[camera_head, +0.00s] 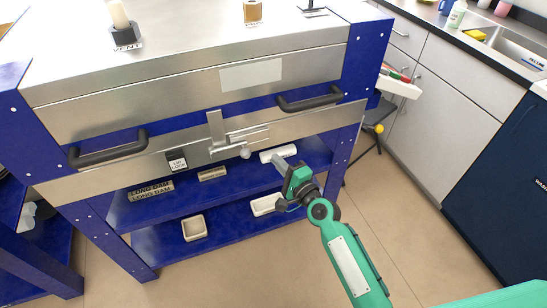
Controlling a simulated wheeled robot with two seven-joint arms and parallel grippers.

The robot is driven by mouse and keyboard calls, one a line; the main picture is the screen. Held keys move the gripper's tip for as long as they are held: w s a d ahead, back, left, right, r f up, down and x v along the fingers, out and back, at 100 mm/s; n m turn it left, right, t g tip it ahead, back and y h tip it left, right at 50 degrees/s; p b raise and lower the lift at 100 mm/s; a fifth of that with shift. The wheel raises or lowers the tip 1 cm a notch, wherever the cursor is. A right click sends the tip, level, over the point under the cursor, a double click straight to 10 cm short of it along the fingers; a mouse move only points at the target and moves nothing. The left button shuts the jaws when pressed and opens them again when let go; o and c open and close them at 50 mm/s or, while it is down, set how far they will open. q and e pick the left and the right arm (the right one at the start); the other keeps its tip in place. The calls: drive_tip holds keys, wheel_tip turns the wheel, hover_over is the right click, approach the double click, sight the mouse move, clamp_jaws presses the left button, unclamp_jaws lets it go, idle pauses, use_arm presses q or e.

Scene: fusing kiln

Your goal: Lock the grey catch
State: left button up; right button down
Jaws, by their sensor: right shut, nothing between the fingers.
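The grey catch (238,139) is on the front of the kiln, between the two black handles. It has an upright plate, a horizontal bolt and a round knob (246,153) hanging at its lower side. A small label reading "LID LOCK" (177,162) is left of it. I cannot tell how far the bolt is thrown. My right gripper (279,163) is shut and empty, just right of and slightly below the knob, apart from it in the picture. My left gripper is not in view.
Black handles (108,149) and (310,98) stick out from the kiln's front on either side. A blue shelf (160,214) below holds pale dishes (194,228), a white roll (280,153) and labelled blocks (151,191). The floor (400,215) at right is clear.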

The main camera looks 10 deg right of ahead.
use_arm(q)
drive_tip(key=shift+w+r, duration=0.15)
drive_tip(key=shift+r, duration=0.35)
use_arm(e)
drive_tip(key=v, duration=0.6)
drive_tip(key=shift+s+d, duration=0.25)
drive_tip(key=shift+s, duration=0.05)
drive_tip(key=shift+f, duration=0.1)
